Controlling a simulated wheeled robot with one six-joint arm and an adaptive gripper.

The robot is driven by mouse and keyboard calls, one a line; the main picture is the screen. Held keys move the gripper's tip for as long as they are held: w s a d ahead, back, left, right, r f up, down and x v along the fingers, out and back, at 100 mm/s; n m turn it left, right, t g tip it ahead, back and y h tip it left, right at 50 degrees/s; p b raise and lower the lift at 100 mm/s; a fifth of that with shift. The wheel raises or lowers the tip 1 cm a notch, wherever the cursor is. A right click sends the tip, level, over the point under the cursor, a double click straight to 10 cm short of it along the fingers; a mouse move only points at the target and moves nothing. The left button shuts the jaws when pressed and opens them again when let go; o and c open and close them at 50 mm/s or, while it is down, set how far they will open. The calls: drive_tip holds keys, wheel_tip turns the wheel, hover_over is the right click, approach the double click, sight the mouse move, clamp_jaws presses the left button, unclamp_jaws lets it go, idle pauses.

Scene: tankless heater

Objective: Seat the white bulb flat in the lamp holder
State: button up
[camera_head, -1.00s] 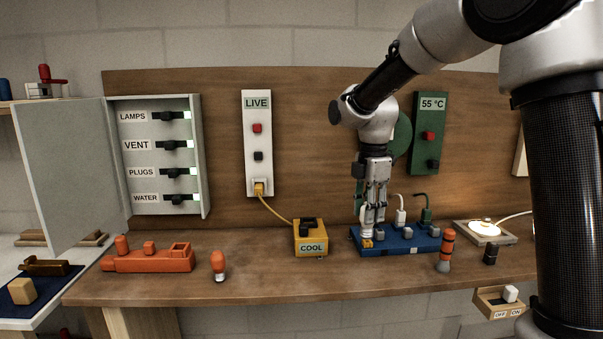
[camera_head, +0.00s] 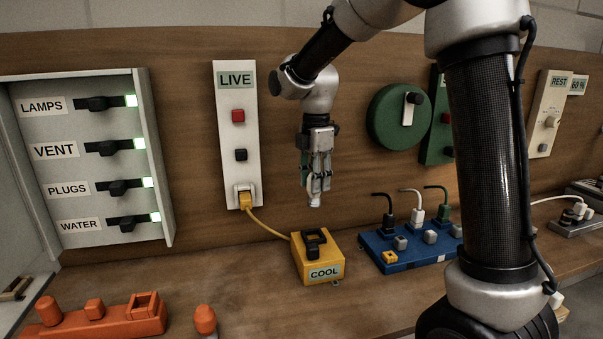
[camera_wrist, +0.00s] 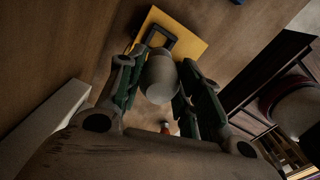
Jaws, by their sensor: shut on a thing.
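My gripper (camera_head: 316,187) is shut on the white bulb (camera_head: 315,201) and holds it in the air, above and behind the yellow COOL box. In the wrist view the pale rounded bulb (camera_wrist: 160,77) sits between the two fingers, with the yellow box beyond it. The bulb touches nothing but the fingers. I cannot make out the lamp holder in either view now; a round glowing fixture seen earlier at the bench's right is out of sight, apparently behind my arm.
The yellow COOL box (camera_head: 320,262) is cabled to the LIVE panel (camera_head: 236,130). A blue socket block (camera_head: 412,262) carries black, white and green plugs.

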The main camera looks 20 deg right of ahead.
sight(314, 207)
drive_tip(key=shift+w, duration=0.1)
idle(0.3)
drive_tip(key=shift+f, duration=2.5)
drive_tip(key=shift+f, duration=0.1)
drive_tip(key=shift+f, duration=1.6)
drive_tip(key=shift+f, duration=1.1)
drive_tip(key=o, duration=1.2)
drive_tip(key=shift+c, duration=0.2)
